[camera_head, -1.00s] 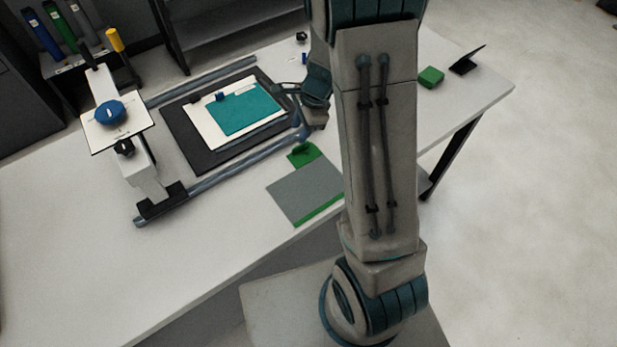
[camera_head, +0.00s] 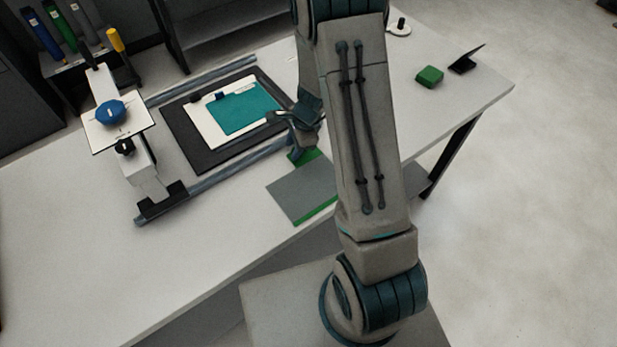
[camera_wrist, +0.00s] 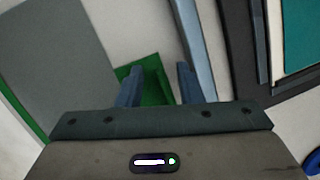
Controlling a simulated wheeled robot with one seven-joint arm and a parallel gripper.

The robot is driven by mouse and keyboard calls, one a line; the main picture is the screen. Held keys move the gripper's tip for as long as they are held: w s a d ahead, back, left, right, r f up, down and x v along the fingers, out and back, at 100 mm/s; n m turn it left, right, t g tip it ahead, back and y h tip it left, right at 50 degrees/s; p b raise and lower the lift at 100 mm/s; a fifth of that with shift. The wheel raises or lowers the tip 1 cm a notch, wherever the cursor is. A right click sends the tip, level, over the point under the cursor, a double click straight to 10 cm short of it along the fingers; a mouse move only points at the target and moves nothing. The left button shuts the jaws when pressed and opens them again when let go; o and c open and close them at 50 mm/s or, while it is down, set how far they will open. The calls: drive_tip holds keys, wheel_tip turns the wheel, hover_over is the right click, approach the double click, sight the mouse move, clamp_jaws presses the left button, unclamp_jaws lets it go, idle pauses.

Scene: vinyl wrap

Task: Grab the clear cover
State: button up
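No thing is plainly a clear cover; the closest match is a flat grey sheet (camera_head: 298,196) with a green front edge, lying at the table's front. It also shows at the left of the wrist view (camera_wrist: 62,62). A small green piece (camera_wrist: 150,80) is at its back corner, partly hidden by my gripper in the head view. My gripper (camera_head: 295,150) is low by that corner. In the wrist view my gripper (camera_wrist: 160,82) is open, its two fingers apart with the green piece between and beyond them. Contact cannot be told.
A frame with rails (camera_head: 222,172) holds a black board (camera_head: 184,143) with white and teal sheets. A blue-knobbed device (camera_head: 110,111) stands at its left. A green block (camera_head: 429,76) and a dark stand (camera_head: 465,62) are at right. The front left table is clear.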

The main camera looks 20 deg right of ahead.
clamp_jaws()
drive_tip(key=shift+r, duration=0.1)
